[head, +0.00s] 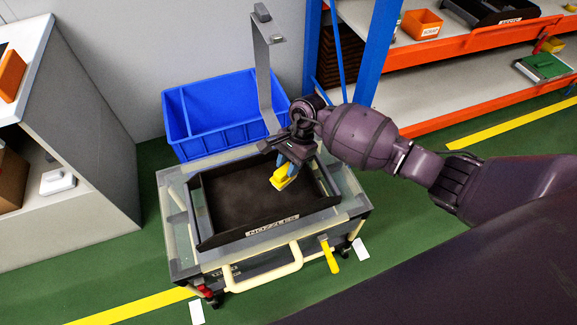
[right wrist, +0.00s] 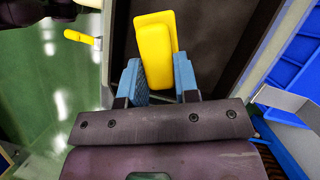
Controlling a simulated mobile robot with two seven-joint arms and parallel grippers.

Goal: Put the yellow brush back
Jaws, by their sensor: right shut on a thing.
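The yellow brush (head: 283,177) is in my right gripper (head: 283,163), above the black tray (head: 198,205) labelled "NOZZLES". In the right wrist view the yellow block of the brush (right wrist: 155,45) sits between the two blue fingers of the right gripper (right wrist: 160,78), which are shut on it. Its underside is hidden. The tray sits on a cart (head: 180,245) and looks empty in the part that shows. My left gripper is not in view.
A blue divided bin (head: 215,115) stands behind the cart by the wall. A thin grey bent post (head: 262,70) rises close to my right gripper. A yellow lever (head: 329,255) hangs at the cart's front. Shelves (head: 450,75) stand at the back right, a grey cabinet (head: 75,130) at left.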

